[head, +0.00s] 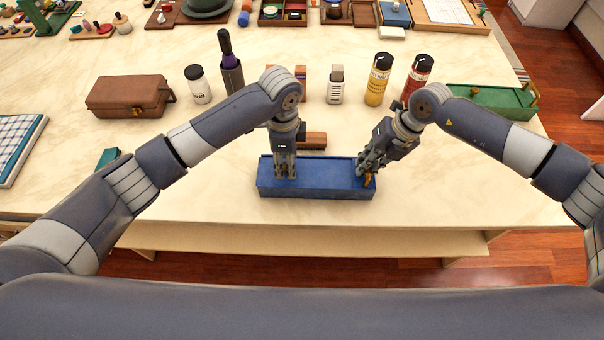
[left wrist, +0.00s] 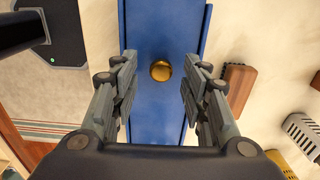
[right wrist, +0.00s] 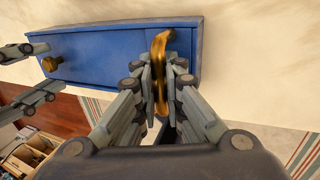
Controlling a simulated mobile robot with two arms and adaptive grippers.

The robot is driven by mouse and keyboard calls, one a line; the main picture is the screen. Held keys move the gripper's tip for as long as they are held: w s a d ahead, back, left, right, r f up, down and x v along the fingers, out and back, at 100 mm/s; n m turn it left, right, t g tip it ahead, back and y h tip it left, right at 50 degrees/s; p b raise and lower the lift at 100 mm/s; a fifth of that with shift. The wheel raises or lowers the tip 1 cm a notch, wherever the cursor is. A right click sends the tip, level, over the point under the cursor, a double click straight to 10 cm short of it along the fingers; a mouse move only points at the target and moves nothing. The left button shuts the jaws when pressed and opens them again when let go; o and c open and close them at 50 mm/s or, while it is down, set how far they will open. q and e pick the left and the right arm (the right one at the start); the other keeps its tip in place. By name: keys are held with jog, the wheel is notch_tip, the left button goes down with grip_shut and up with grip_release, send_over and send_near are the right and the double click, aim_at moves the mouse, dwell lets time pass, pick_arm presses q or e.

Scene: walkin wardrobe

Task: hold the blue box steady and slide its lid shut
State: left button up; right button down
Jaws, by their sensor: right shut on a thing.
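The long blue box (head: 318,190) lies near the front edge of the table. Its blue lid (left wrist: 163,25) sits between the side rails and carries a round brass knob (left wrist: 161,71). My left gripper (head: 285,172) points down over the left part of the box. Its fingers are apart, with the knob between them and a gap on each side in the left wrist view. My right gripper (head: 367,172) is shut on a brass handle (right wrist: 160,45) at the right end of the box. The fingers partly hide that end, so I cannot tell how far the lid reaches there.
A small brown block (head: 313,140) lies just behind the box. A brown case (head: 128,95) is at left. The table right of the box is clear.

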pick_arm(q)
jog(key=shift+r, duration=2)
pick_arm(e)
jog(key=shift+s, duration=0.1)
jog(key=c, duration=1.6)
grip_release()
